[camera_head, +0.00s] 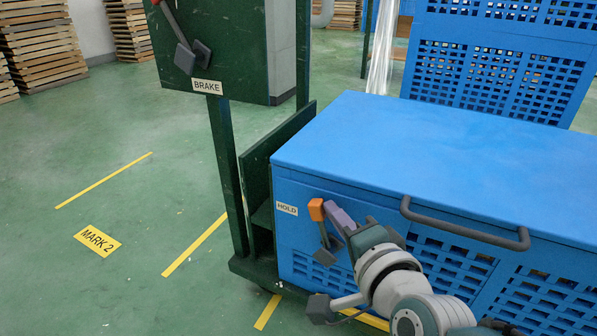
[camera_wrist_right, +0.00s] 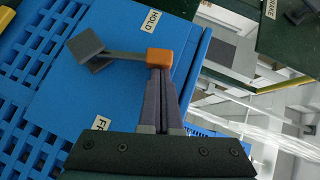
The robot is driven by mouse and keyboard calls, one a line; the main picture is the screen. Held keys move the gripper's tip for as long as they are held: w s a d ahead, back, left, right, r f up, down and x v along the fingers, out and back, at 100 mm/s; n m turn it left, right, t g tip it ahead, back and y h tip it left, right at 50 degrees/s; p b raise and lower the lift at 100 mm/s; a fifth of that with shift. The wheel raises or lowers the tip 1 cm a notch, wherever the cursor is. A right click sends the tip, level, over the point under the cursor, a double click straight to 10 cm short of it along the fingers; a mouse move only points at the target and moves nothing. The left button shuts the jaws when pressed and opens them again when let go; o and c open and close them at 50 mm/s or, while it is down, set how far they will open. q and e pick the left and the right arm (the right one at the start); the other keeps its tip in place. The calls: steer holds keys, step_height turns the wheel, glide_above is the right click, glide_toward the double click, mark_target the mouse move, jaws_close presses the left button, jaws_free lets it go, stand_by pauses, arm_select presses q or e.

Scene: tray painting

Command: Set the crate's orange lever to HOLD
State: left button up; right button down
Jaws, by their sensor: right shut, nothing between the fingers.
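The crate (camera_head: 420,140) is blue, with a lever on its front near the left end. The lever's orange knob (camera_head: 316,209) stands above its grey pivot (camera_head: 325,256), leaning slightly left, to the right of the HOLD label (camera_head: 286,208). In the wrist view the orange knob (camera_wrist_right: 160,57) lies between the HOLD label (camera_wrist_right: 149,21) and a partly hidden label starting "FR" (camera_wrist_right: 101,128), nearer HOLD. My right gripper (camera_head: 335,215) is shut and empty, its purple fingertips (camera_wrist_right: 160,75) at the knob's right side; touching or just apart, I cannot tell. My left gripper is out of view.
A dark handle bar (camera_head: 465,228) sticks out from the crate's front, right of my right gripper. A green cart frame (camera_head: 228,170) with a BRAKE label (camera_head: 207,87) and a red-tipped lever stands left. Floor with yellow lines and a MARK 2 sign (camera_head: 97,240) is clear.

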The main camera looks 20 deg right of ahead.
steer(key=shift+w+a, duration=0.3)
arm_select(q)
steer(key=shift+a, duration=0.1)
arm_select(e)
steer(key=shift+w+a+f, duration=0.1)
steer(key=shift+w+a, duration=0.4)
steer(key=shift+w, duration=0.05)
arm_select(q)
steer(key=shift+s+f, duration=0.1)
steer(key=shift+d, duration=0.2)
